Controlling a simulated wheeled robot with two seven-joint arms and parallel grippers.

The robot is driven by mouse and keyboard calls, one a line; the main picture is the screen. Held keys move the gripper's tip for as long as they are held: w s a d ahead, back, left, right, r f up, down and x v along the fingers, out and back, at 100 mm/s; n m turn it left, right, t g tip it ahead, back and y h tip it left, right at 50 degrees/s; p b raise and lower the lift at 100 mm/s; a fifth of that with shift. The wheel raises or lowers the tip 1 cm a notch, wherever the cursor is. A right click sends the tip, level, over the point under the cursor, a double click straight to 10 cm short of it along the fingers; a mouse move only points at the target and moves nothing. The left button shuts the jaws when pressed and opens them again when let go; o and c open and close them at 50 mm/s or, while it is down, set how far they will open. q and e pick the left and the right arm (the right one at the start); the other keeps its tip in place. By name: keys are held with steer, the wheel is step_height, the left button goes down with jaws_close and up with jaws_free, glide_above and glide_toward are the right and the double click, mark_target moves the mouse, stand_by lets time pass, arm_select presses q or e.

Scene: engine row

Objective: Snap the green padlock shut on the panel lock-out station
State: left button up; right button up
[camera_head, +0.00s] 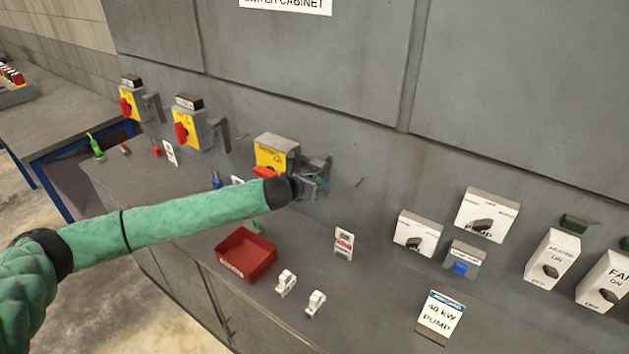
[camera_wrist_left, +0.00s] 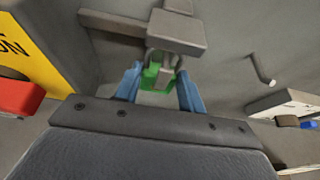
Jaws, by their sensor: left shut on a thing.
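In the left wrist view a green padlock (camera_wrist_left: 150,77) with a grey shackle is between the blue fingertips of my left gripper (camera_wrist_left: 159,88), which is shut on it. The padlock is right at a grey bracket (camera_wrist_left: 178,32) on the panel. I cannot tell whether the shackle passes through the bracket or is closed. In the head view my left gripper (camera_head: 318,182) is at the bracket beside the third yellow switch box (camera_head: 271,155) with its red handle. The padlock is mostly hidden there. My right gripper is not in view.
On the ledge are a red tray (camera_head: 246,254), two white clips (camera_head: 286,283), a standing tag (camera_head: 344,243) and a pump sign (camera_head: 440,314). Two more yellow switch boxes (camera_head: 192,128) with brackets are at left. White control boxes (camera_head: 418,232) line the right.

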arm_select(q)
steer(key=o, duration=1.1)
steer(key=shift+o, duration=0.2)
